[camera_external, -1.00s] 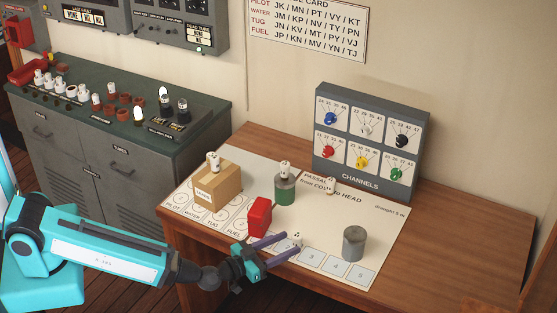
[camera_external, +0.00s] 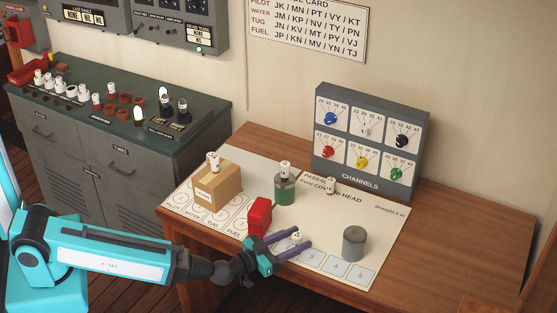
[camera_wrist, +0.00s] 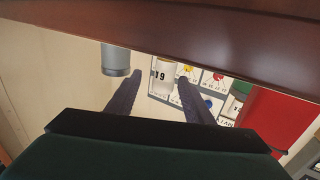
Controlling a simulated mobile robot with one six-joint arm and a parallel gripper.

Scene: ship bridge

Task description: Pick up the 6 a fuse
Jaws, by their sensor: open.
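A small white fuse (camera_external: 297,236) stands near the front edge of the chart on the wooden desk, in the external view. In the wrist view a white fuse (camera_wrist: 163,78) shows upside down, with what reads as a 6 and a further mark on it. My gripper (camera_external: 306,238) is open at desk level, one finger on each side of this fuse. In the wrist view the fuse appears between the two dark fingers of my gripper (camera_wrist: 160,77), with gaps beside it. I cannot tell whether either finger touches it. Its lower part is partly hidden in the external view.
A red block (camera_external: 260,217) stands close left of the fingers. A grey cylinder (camera_external: 353,244) stands to the right. A cardboard box (camera_external: 217,190) and a green cylinder (camera_external: 285,192) each have a white fuse on top. The channels panel (camera_external: 366,178) stands behind.

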